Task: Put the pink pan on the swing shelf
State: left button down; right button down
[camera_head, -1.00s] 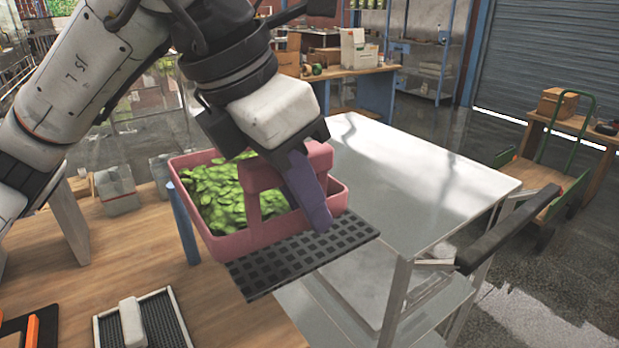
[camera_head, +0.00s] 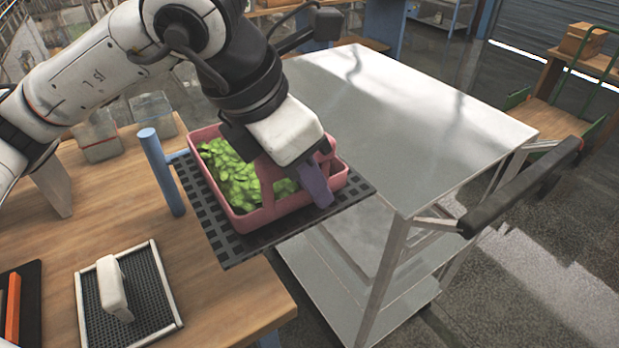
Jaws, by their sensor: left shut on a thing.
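The pink pan (camera_head: 232,220) holds green leaf-like pieces (camera_head: 231,172). It is over the dark perforated swing shelf (camera_head: 225,243) and looks to rest on it, though its underside is hidden. The shelf is joined to a blue post (camera_head: 161,172) at the table's edge and reaches out toward the grey cart. My left gripper (camera_head: 312,185) is shut on the pan's raised pink handle, with a purple finger showing on the near side. My right gripper is not in view.
A grey metal cart (camera_head: 420,125) with a black handle (camera_head: 520,188) stands right of the shelf. A framed mesh tray with a white block (camera_head: 112,288) lies on the wooden table (camera_head: 215,305). Clear containers (camera_head: 97,137) stand at the table's back.

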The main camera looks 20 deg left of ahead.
pick_arm(q)
jog(key=shift+w+f, duration=0.1)
jog(key=shift+f, duration=0.15)
jog(key=shift+f, duration=0.1)
jog(key=c, duration=1.5)
grip_release()
jog(key=shift+c, duration=0.2)
jog(key=b+v, duration=0.1)
jog(key=v, duration=1.1)
